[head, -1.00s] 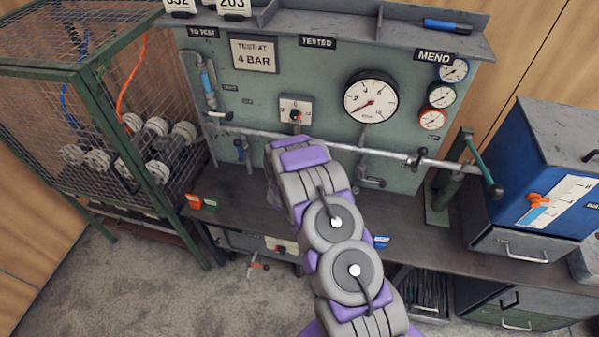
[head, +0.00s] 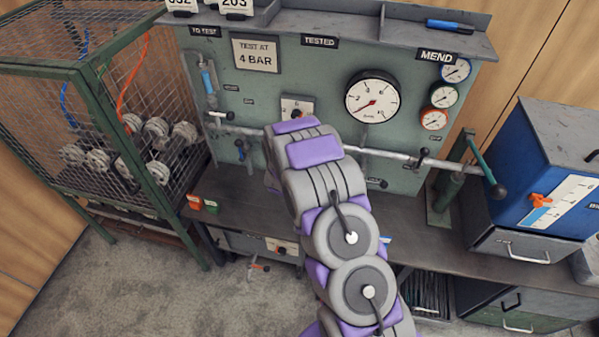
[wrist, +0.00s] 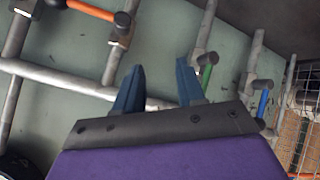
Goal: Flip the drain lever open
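No readable label marks the drain lever, so I cannot tell which handle it is. In the wrist view, an orange-handled lever (wrist: 88,8) with a dark end is at the upper left. A green handle (wrist: 206,72) is just right of the fingers, and a blue handle (wrist: 263,102) is farther right. A blue-marked valve (head: 240,150) shows in the head view left of my arm. My gripper (wrist: 160,80) is open, its two blue fingers apart, with panel and pipe behind them and nothing held. My arm hides the gripper in the head view.
A grey horizontal pipe (head: 385,155) crosses the green panel (head: 300,75), with a gauge (head: 371,101) above it. A wire cage (head: 120,90) stands left, a blue box (head: 550,165) right. The bench (head: 420,230) runs below.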

